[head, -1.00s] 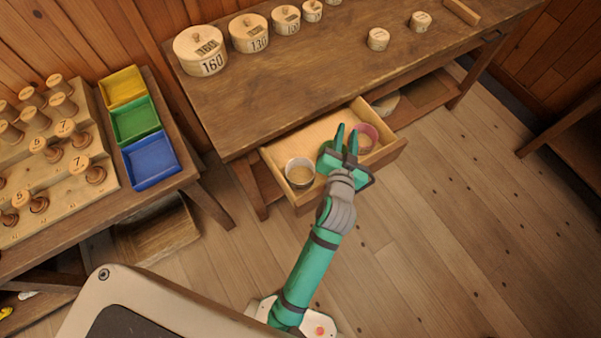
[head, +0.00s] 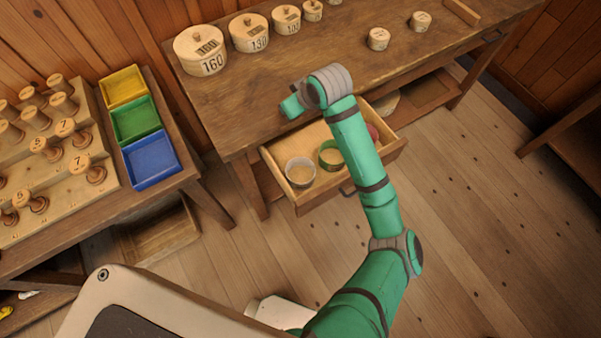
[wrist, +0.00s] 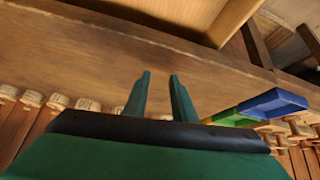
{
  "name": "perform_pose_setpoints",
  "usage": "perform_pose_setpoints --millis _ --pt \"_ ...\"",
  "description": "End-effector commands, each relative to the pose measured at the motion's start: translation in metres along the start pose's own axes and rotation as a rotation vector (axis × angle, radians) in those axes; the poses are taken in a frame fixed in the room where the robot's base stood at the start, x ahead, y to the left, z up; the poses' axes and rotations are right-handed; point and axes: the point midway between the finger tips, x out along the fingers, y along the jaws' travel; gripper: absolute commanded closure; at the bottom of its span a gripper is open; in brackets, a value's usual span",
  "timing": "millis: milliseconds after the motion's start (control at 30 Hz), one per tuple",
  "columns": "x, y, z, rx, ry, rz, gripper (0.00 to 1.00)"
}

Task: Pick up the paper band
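Three round bands stand in the open drawer (head: 281,149) in the head view. A pale whitish band (head: 300,172), which looks like the paper band, is at the left front. A green band (head: 330,155) is beside it, and a red band (head: 373,131) is mostly hidden behind my arm. My gripper (head: 288,108) is above the table's front edge, behind the drawer and away from the bands. In the wrist view my gripper's two fingers (wrist: 160,95) are apart with nothing between them. No band shows in the wrist view.
The wooden table (head: 225,115) carries several numbered round boxes, including the 160 box (head: 200,50). At left, a side bench holds yellow (head: 122,87), green (head: 136,120) and blue (head: 151,158) trays and a spool rack (head: 95,140). The floor at right is clear.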

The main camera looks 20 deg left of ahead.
Motion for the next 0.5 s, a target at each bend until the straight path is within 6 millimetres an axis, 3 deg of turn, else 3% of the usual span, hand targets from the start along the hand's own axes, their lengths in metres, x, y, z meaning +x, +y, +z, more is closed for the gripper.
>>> perform_pose_setpoints --millis 100,267,400,500 --pt "-0.005 0.009 0.033 -0.081 -0.174 -0.004 0.76" --pt "-0.011 0.008 0.078 -0.159 -0.382 -0.036 0.76" --pt "-0.013 -0.008 0.112 -0.208 -0.535 -0.090 0.76" --pt "-0.012 -0.018 0.125 -0.223 -0.588 -0.118 0.76"
